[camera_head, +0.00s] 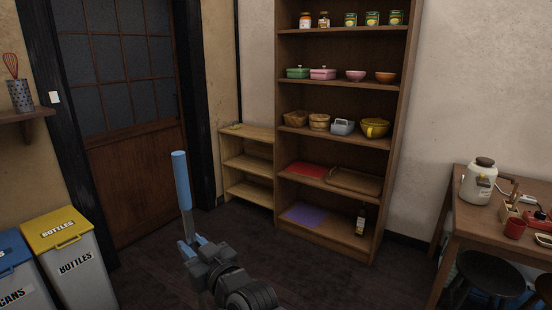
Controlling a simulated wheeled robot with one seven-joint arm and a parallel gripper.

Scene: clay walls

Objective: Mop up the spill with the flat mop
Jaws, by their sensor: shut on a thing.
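A light blue pole, the handle of the flat mop (182,183), stands nearly upright in front of the wooden door, leaning slightly. My gripper (190,246) is at the lower visible end of the handle and is shut on it. The mop's flat head is not visible; my gripper and arm cover the area below the handle. No spill can be made out on the dark floor (285,262).
Two recycling bins, one with a yellow lid (56,228) and one with a blue lid (12,249), stand at left. A low shelf (248,163) and tall shelf (340,86) line the back. A table (457,222) with stools (490,272) is at right.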

